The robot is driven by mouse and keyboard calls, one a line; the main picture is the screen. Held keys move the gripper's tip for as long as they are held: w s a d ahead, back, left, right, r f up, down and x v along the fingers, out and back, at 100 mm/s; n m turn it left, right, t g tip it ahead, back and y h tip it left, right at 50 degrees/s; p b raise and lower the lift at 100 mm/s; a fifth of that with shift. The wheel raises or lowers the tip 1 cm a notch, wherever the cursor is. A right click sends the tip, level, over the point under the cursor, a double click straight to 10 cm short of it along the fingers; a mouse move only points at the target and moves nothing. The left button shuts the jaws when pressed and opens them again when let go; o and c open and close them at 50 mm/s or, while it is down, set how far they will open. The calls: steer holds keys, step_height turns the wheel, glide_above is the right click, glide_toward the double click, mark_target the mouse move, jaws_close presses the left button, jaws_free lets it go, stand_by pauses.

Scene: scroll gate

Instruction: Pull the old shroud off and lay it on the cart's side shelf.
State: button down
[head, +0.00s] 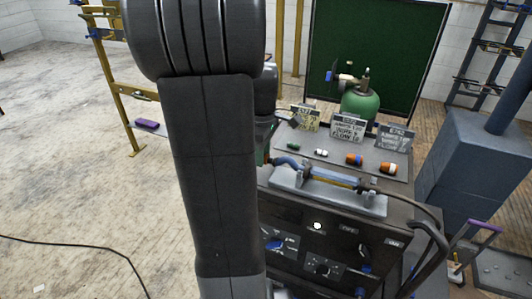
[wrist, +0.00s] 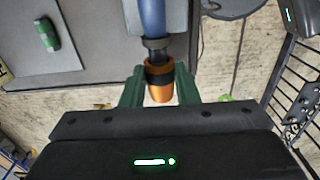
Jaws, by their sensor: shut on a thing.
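In the wrist view my gripper (wrist: 159,88) has its two green fingers on either side of an orange shroud (wrist: 160,78) and is shut on it. The shroud has a dark band and sits in line with the black collar and blue body of a torch (wrist: 153,18). I cannot tell whether the shroud still touches the collar. In the head view the torch (head: 335,177) lies in a grey cradle (head: 330,197) on top of the cart (head: 290,232). My arm hides most of the gripper and the held shroud there. I cannot clearly identify the side shelf.
A green gas bottle (head: 360,108) stands behind. A cable (head: 412,202) curves at right. Floor at left is mostly clear.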

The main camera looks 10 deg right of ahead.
steer(key=w+a+p, duration=0.1)
steer(key=w+a, duration=0.3)
steer(key=a, duration=0.2)
steer(key=shift+w+a, duration=0.15)
steer(key=shift+a, duration=0.05)
stand_by(1.4)
steer(key=shift+f, duration=0.1)
